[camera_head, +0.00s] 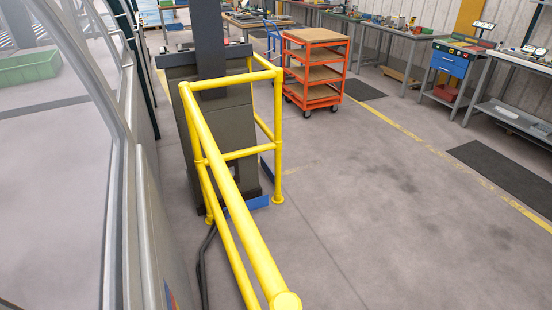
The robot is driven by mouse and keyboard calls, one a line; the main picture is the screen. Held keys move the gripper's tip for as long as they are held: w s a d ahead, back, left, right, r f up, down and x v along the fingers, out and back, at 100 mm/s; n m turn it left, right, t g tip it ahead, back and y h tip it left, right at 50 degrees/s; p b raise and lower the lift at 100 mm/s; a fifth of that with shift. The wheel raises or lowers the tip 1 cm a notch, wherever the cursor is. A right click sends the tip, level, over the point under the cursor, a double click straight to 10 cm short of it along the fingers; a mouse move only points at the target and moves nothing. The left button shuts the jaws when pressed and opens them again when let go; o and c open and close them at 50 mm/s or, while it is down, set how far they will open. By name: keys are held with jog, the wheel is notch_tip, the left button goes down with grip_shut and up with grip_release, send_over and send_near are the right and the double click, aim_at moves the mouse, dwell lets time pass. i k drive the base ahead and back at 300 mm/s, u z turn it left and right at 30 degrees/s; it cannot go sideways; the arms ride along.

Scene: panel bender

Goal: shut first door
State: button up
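A grey metal frame with large see-through panes (120,200) fills the left edge of the view, very close to me. It looks like part of the machine's enclosure. I cannot tell which part of it is the first door, or whether that door is open or shut. More dark framing (135,50) continues along the same side farther back. My gripper is not in view, so its place relative to the door is hidden.
A yellow guard rail (225,165) runs from the bottom centre to a dark grey cabinet (180,120). A black cable (202,265) lies beside it. An orange shelf cart (315,70) and workbenches (510,75) stand farther back.

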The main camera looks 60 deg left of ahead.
aim_at(154, 277)
jog(key=u, duration=0.2)
jog(key=k, duration=0.1)
jog(key=u, duration=3.4)
jog(key=k, duration=0.9)
jog(key=z, duration=0.2)
jog(key=i, duration=0.9)
jog(key=z, duration=0.05)
